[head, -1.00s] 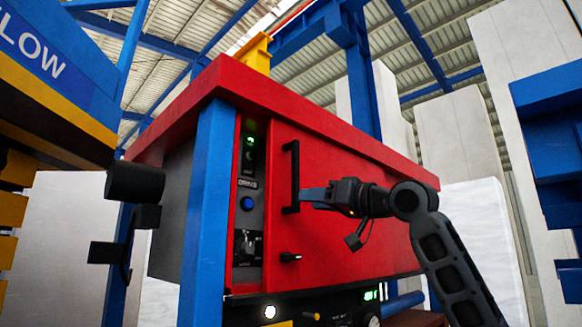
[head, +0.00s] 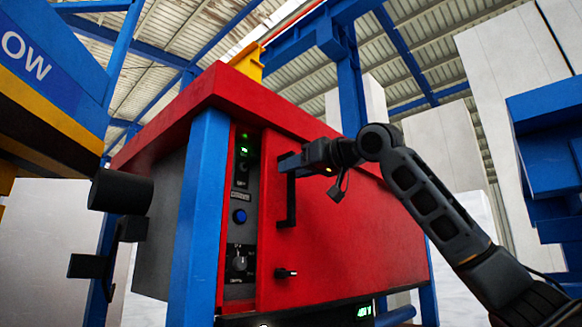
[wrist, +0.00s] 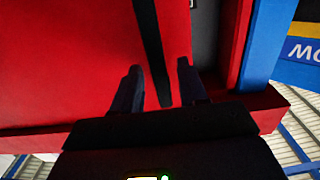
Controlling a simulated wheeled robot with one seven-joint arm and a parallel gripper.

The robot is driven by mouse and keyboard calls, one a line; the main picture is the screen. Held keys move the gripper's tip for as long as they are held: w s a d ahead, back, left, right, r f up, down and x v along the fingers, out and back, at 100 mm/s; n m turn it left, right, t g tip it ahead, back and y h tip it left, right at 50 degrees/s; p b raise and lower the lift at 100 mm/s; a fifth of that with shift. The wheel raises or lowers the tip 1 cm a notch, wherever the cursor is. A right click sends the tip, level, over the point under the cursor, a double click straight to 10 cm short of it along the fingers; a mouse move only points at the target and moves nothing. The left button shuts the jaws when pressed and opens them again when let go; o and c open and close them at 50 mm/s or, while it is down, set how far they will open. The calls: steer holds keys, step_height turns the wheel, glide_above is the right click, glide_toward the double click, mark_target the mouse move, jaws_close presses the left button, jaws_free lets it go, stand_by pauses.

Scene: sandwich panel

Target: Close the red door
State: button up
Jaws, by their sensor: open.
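The red door (head: 345,230) fills the front of a red cabinet. It looks nearly flush with the frame; I cannot tell whether it is slightly ajar. A black vertical bar handle (head: 291,205) is on its left side, with a small black latch knob (head: 285,273) below. My gripper (head: 284,163) is open at the upper end of the handle, reaching in from the right. In the wrist view, the handle (wrist: 148,35) runs as a dark bar between the two open fingertips (wrist: 160,68). I cannot tell whether either finger touches it.
A grey control panel (head: 239,215) with a blue button and a dial is left of the door. A blue post (head: 198,215) stands at the cabinet's corner. A black cylinder (head: 121,190) sticks out further left. A blue structure (head: 545,150) stands at the right.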

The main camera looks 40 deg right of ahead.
steer(key=shift+w, duration=0.85)
steer(key=shift+c, duration=0.3)
jaws_close()
steer(key=shift+a, duration=0.15)
